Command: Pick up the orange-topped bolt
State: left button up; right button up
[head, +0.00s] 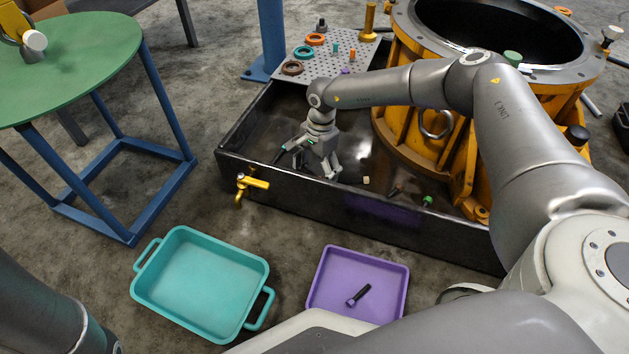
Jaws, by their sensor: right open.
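An orange top (562,10) shows on the far rim of the large yellow housing (398,110); it looks like the head of a bolt, with no shank visible. A small orange peg (352,53) stands on the perforated plate; it is too small to tell if it is a bolt. My right gripper (322,172) is open and points down inside the black tray, left of the housing and well away from both orange things. I see nothing between its fingers. My left gripper is out of view.
The black tray (290,180) holds a small cream piece (366,180) and a green-topped bolt (428,201). The perforated plate (325,65) carries rings and pegs. A teal bin (200,280) stands empty; a purple tray (335,275) holds a dark bolt (358,295). A green table (85,60) stands left.

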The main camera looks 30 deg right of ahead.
jog(key=c, duration=0.9)
jog(key=shift+r, duration=0.1)
